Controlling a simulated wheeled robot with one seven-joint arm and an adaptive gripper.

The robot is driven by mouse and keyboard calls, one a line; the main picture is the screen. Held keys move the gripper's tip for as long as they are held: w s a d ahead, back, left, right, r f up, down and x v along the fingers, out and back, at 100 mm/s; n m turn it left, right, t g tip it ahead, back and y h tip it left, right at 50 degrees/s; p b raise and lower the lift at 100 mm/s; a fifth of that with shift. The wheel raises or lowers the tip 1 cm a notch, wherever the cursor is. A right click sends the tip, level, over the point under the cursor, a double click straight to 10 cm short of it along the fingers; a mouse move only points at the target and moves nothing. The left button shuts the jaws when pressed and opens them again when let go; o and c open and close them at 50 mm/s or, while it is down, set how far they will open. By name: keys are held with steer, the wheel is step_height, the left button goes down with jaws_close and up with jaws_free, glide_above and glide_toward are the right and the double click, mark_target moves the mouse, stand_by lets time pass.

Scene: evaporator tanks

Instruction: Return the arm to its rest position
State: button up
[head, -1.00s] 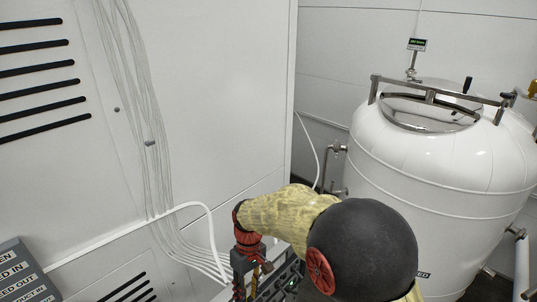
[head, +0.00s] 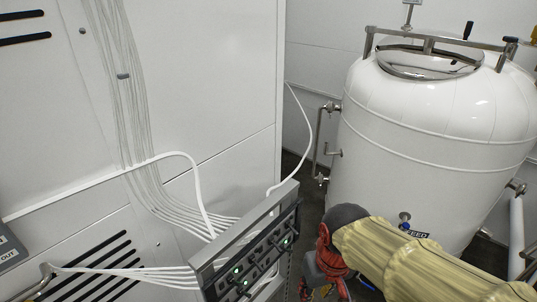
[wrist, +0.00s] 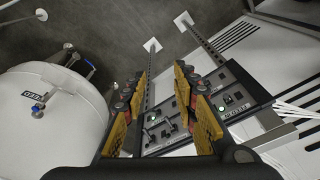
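My arm, in yellowish fabric with dark joints, reaches in from the lower right of the head view. My gripper (head: 325,284) is at the bottom of that view, just right of the control panel (head: 250,250), with its tips partly cut off by the frame edge. In the wrist view my gripper (wrist: 168,108) shows two yellow-and-black fingers spread well apart with nothing between them. The control panel (wrist: 255,85) lies beyond and to the right of the fingers, with green lights and switches. I cannot tell the exact gap between fingers and panel.
A large white tank (head: 430,130) with a metal lid frame stands at the right, close behind my arm. A white cabinet (head: 215,80) with cables fills the left. Grey floor (wrist: 110,35) shows between tank and panel stand.

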steer(key=s+d+f+m+t+b, duration=0.2)
steer(key=s+d+f+t+b, duration=0.2)
steer(key=d+b, duration=0.4)
step_height(320, 180, down, 2)
steer(key=s+b, duration=0.1)
steer(key=b, duration=0.3)
steer(key=shift+s+f+m+h+b, duration=0.25)
steer(key=shift+s+m+h+b, duration=0.05)
steer(key=shift+s+m+b, duration=0.1)
